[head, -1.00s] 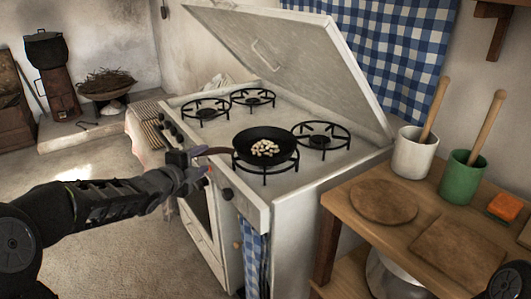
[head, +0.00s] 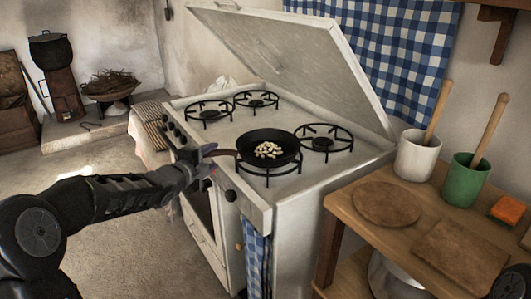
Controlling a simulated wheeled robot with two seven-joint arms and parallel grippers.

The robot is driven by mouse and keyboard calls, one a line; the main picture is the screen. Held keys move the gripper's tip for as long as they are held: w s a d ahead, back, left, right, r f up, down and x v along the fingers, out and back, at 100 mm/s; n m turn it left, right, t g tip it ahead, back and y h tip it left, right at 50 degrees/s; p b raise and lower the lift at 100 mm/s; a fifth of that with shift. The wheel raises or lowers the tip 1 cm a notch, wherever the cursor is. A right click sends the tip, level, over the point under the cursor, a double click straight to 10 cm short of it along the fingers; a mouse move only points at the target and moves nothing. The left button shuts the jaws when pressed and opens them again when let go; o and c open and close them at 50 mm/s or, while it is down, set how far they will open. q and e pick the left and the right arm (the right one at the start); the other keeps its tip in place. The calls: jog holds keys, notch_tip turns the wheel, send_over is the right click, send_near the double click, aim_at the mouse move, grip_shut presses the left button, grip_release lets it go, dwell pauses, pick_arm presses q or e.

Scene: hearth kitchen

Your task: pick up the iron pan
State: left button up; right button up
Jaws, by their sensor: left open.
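The black iron pan (head: 283,141) sits on the front right burner of the white stove, with pale pieces of food (head: 268,150) in it. My left gripper (head: 207,160) is open at the handle's outer end. I cannot tell whether its fingers are around the handle or just beside it.
The stove (head: 230,136) has its lid (head: 300,62) raised behind the burners. A wooden table (head: 350,212) at right holds a white pot (head: 415,160), a green pot (head: 464,182) and wooden boards (head: 387,204). Floor at left is open.

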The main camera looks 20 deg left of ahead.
aim_at(214, 153)
pick_arm(q)
jog(key=x, duration=0.4)
jog(key=shift+w+a+r, duration=0.1)
dwell(0.4)
grip_shut()
dwell(1.2)
jog(key=shift+r, duration=0.2)
